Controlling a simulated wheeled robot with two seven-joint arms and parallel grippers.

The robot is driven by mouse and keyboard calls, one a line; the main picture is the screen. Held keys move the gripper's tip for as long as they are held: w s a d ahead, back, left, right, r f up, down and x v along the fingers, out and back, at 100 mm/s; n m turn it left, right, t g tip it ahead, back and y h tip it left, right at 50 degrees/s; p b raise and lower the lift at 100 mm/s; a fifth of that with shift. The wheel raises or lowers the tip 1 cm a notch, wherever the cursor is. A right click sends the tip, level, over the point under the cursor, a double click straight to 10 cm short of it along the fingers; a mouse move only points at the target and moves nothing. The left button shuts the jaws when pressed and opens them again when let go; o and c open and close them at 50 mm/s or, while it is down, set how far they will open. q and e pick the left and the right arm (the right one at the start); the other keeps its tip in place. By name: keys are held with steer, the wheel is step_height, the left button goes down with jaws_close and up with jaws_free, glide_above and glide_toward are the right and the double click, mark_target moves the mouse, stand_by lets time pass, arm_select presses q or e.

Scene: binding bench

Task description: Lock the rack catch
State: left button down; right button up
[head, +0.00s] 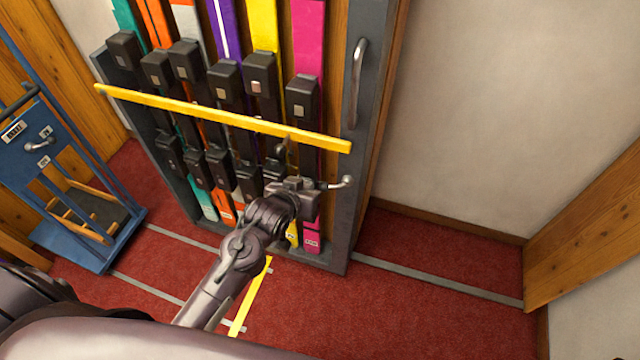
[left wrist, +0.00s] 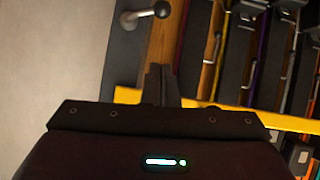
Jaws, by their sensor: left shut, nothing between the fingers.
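The ski rack (head: 340,220) has a dark grey frame and holds several colored skis upright. A yellow bar (head: 220,118) runs across its front; it also shows in the left wrist view (left wrist: 270,122). A small metal lever with a round knob (head: 346,181), likely the catch, sits on the rack's right post, below the bar's right end. It shows at the top of the left wrist view (left wrist: 147,14). My left gripper (head: 283,150) is in front of the rack, left of the lever and apart from it. Its fingers (left wrist: 160,82) are shut and empty. My right gripper is out of view.
A long grey handle (head: 355,85) is on the rack's right post above the bar. A blue stand (head: 70,180) with a small lever is at the left. Red carpet (head: 430,310) is clear to the right, before a pale wall (head: 490,110).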

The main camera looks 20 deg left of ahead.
arm_select(q)
steer(key=p, duration=0.1)
glide_above(320, 185)
steer(key=s, duration=0.3)
step_height(320, 185, down, 4)
steer(key=shift+w+d+f+p, duration=0.1)
steer(key=shift+w+f, duration=0.05)
steer(key=shift+f, duration=0.6)
steer(key=shift+w+d+f+p, duration=0.1)
steer(key=shift+f, duration=0.7)
steer(key=shift+w+d+f+p, duration=0.1)
steer(key=shift+w+f, duration=0.05)
steer(key=shift+f, duration=0.6)
